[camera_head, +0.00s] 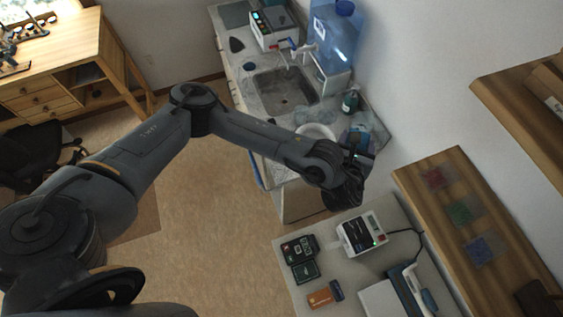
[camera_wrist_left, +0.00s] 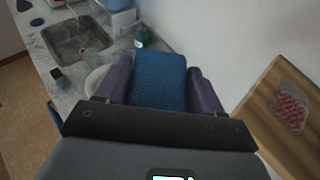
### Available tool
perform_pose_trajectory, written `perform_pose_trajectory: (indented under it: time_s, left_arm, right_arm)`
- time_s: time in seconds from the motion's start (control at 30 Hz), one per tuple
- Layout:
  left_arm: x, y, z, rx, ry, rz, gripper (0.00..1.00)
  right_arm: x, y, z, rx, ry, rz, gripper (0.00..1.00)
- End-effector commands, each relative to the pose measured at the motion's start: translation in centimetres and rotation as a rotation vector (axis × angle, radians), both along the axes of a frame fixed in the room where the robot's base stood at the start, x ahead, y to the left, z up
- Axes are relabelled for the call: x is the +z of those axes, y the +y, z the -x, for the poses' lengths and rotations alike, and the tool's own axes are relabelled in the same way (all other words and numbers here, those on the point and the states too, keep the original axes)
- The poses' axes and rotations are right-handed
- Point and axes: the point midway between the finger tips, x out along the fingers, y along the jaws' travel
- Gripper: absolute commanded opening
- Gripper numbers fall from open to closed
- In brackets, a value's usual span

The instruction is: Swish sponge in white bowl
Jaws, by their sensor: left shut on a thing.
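A blue sponge (camera_wrist_left: 158,80) is clamped between the two purple fingers of my left gripper (camera_wrist_left: 160,74) in the left wrist view. The white bowl (camera_head: 315,131) sits on the grey counter, partly hidden by my left forearm and wrist in the head view. In the left wrist view the bowl's rim (camera_wrist_left: 95,79) shows to the left of the sponge, partly hidden behind the left finger. The left gripper (camera_head: 361,151) is near the counter's front end, just right of the bowl in the head view. Whether the sponge touches the bowl cannot be told.
A sink (camera_head: 284,91) is set in the counter behind the bowl. A dark green bottle (camera_head: 350,101) stands near the wall, close to a large blue water container (camera_head: 334,38). A table with devices (camera_head: 359,233) is in front, beside a wooden shelf (camera_head: 455,196).

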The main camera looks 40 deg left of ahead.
Motion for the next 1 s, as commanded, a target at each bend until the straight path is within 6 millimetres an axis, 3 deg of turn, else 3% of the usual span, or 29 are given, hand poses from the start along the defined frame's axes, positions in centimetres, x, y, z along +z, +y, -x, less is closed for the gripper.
perform_pose_trajectory:
  time_s: [0.03,0.13,0.27,0.4,0.5,0.7,1.0]
  left_arm:
    - [-2.2,-0.3,0.5,0.048,0.008,-0.002,0.39]
    - [-6.4,-0.1,1.7,0.17,0.009,-0.003,0.39]
    - [-12.2,1.7,3.8,0.362,0.009,-0.004,0.39]
    - [-17.2,5.0,6.4,0.557,0.007,-0.004,0.39]
    - [-19.6,7.7,8.0,0.665,0.004,-0.003,0.39]
    - [-22.0,11.7,10.2,0.792,0.002,0.0,0.39]
    - [-22.8,13.5,11.1,0.84,0.002,0.003,0.39]
  right_arm:
    - [0.0,-0.1,0.0,0.001,0.0,0.002,0.43]
    - [0.0,-0.1,0.0,0.003,0.0,0.005,0.43]
    - [0.0,-0.1,0.0,0.004,0.0,0.005,0.43]
    - [0.0,-0.1,0.0,0.003,0.0,0.005,0.43]
    - [0.0,-0.1,0.0,0.002,-0.001,0.004,0.43]
    - [0.0,0.0,0.0,-0.001,0.0,0.0,0.43]
    - [0.0,0.1,0.0,-0.004,0.0,-0.005,0.43]
